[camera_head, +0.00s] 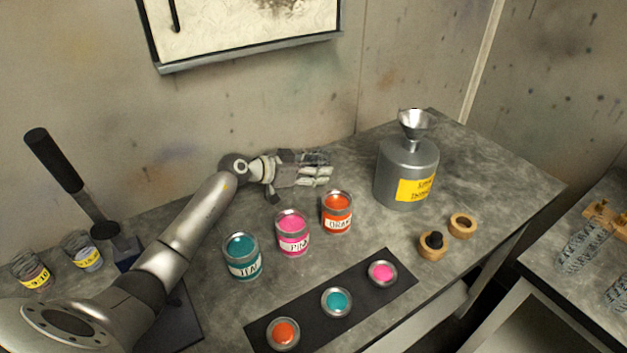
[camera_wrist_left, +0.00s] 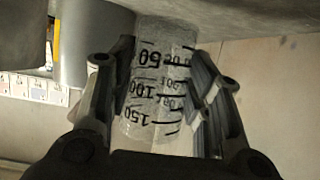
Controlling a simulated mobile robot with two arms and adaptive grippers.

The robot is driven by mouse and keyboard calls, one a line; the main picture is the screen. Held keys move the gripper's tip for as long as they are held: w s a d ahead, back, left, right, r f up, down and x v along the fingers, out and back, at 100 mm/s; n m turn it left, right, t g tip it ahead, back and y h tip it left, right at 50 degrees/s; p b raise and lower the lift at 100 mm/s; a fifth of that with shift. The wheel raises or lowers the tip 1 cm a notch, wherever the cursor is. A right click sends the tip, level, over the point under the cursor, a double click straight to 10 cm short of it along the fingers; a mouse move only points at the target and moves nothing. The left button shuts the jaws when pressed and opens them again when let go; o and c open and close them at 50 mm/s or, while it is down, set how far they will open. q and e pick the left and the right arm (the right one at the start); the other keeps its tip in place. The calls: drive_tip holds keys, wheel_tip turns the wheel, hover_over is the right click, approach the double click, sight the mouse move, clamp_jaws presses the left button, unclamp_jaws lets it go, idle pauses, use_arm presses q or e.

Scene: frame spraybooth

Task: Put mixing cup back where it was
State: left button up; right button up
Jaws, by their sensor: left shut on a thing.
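My left gripper (camera_head: 312,170) is shut on the mixing cup, near the back edge of the table behind the paint cans. In the left wrist view the cup (camera_wrist_left: 158,85) is clear, with black marks for 50, 100 and 150, between the two fingers (camera_wrist_left: 165,95). In the head view the hand mostly hides the cup. The cup's far end is close to the grey tabletop (camera_wrist_left: 220,10); I cannot tell whether it touches. My right gripper is not in view.
Teal (camera_head: 243,258), pink (camera_head: 293,234) and orange (camera_head: 338,212) paint cans stand before the hand. A grey thinner can (camera_head: 400,172) with a funnel (camera_head: 414,123) stands right. A black mat (camera_head: 360,290) holds three small paint lids. Wooden rings (camera_head: 462,226) lie at the right.

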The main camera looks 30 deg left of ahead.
use_arm(q)
drive_tip(key=shift+w+a+f, duration=0.25)
drive_tip(key=shift+a+f, duration=0.05)
drive_tip(key=shift+f, duration=0.2)
wheel_tip(320, 180, down, 2)
drive_tip(key=shift+f, duration=0.4)
drive_tip(key=shift+s, duration=0.1)
drive_tip(key=shift+f, duration=0.1)
drive_tip(key=o, duration=1)
